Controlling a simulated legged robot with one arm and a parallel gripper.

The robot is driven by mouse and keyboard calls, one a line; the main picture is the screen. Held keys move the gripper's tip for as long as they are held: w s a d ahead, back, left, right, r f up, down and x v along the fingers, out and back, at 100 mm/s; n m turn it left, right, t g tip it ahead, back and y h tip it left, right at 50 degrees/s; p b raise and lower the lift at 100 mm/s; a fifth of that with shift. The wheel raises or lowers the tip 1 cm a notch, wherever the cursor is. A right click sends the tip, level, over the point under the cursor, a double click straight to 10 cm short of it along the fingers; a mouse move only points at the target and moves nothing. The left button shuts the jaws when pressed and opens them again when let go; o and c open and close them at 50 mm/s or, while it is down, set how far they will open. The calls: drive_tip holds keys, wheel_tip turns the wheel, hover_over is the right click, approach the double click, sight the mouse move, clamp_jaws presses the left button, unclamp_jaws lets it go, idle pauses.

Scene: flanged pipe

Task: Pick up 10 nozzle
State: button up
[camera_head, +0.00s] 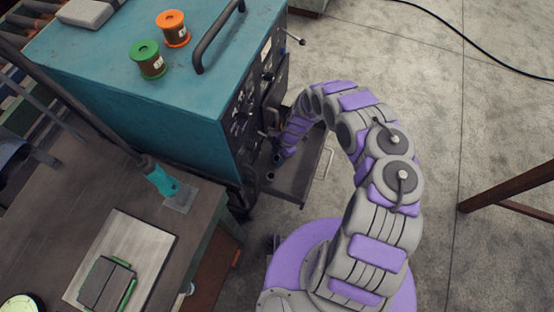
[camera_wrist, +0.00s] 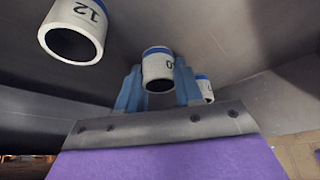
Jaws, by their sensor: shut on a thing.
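In the wrist view, a white nozzle with a blue band (camera_wrist: 157,67) stands between the two blue fingers of my gripper (camera_wrist: 158,84). The fingers are shut on its sides. A larger nozzle marked 12 (camera_wrist: 74,32) is at the upper left, apart from the fingers. Another white nozzle (camera_wrist: 205,88) shows partly behind the right finger. In the head view, my arm reaches down to the open drawer at the teal machine's front, and the fingertips are too hidden to make out.
The teal machine (camera_head: 130,75) carries a green spool (camera_head: 150,62), an orange spool (camera_head: 173,30) and a dark handle (camera_head: 217,38). Its grey drawer (camera_head: 297,180) is pulled out. A workbench (camera_head: 60,205) stands at the left. Bare concrete floor (camera_head: 455,90) lies to the right.

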drive_tip(key=c, duration=0.3)
drive_tip(key=shift+r, duration=0.1)
